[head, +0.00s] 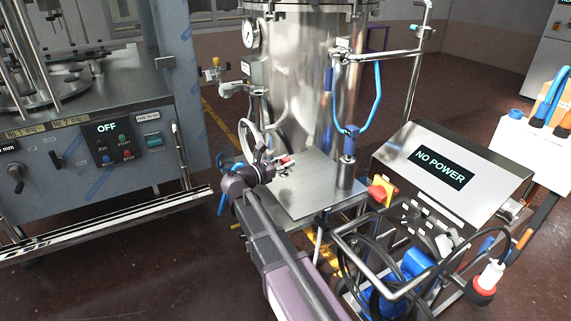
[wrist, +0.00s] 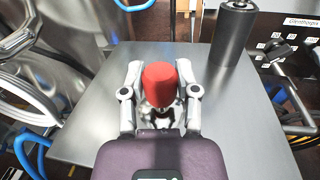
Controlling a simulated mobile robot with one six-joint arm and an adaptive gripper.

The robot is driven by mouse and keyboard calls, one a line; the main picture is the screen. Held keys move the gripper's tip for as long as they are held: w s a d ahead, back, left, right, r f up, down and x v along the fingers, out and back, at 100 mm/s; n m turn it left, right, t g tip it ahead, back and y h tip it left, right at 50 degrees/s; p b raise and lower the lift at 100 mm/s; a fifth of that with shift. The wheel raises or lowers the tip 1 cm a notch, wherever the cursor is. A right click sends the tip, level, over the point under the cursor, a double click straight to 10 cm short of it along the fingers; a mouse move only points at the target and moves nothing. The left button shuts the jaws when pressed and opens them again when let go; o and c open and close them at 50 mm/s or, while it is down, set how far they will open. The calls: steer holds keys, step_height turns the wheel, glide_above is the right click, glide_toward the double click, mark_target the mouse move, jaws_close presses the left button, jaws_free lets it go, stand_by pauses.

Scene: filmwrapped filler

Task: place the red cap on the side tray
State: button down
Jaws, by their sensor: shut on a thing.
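The red cap (wrist: 159,84) sits between the two fingers of my gripper (wrist: 160,92) in the wrist view, and the fingers are shut on it. In the head view the red cap (head: 286,159) is a small red spot at my gripper (head: 280,165), partly hidden by it. The side tray is a flat grey metal plate (head: 315,190) beside the steel tank. It also fills much of the wrist view (wrist: 240,130). My gripper is over the left part of the tray. I cannot tell whether the cap touches the tray.
A dark cylinder (head: 345,172) stands at the tray's right edge and shows in the wrist view (wrist: 233,38). A steel tank (head: 300,90) rises behind the tray. A control box reading NO POWER (head: 440,165) is at right. The tray's middle is bare.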

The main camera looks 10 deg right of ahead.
steer(key=shift+w+d+f, duration=0.1)
steer(key=shift+w, duration=1.1)
steer(key=shift+w+d+f, duration=0.1)
steer(key=shift+w, duration=1.05)
steer(key=shift+w, duration=0.65)
step_height(320, 180, down, 4)
steer(key=b, duration=0.4)
steer(key=shift+r, duration=0.15)
steer(key=shift+c, duration=1.8)
jaws_free()
steer(key=shift+r, duration=0.1)
steer(key=v, duration=1.2)
